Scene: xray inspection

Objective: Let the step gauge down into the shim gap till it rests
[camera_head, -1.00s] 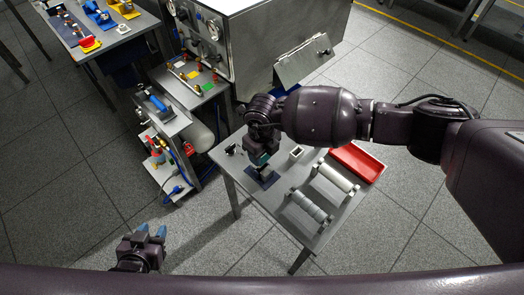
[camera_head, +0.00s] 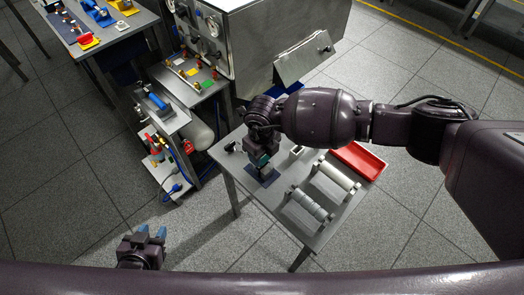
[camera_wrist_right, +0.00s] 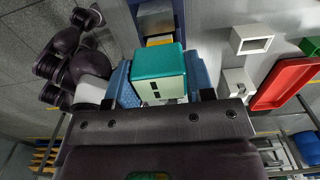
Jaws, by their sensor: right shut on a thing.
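My right gripper (camera_wrist_right: 160,85) is shut on the step gauge (camera_wrist_right: 160,72), a block with a teal top and a pale side with black marks, held between blue fingertips. In the head view my right gripper (camera_head: 258,163) is low over a dark blue pad (camera_head: 268,181) on the small table. In the right wrist view a grey metal block (camera_wrist_right: 154,18) with a yellow strip shows just beyond the gauge. The shim gap and the gauge's lower end are hidden, so I cannot tell whether they touch. My left gripper (camera_head: 150,233) is open and empty, away from the table.
A cart (camera_head: 165,125) stands to the left. Open floor lies in front.

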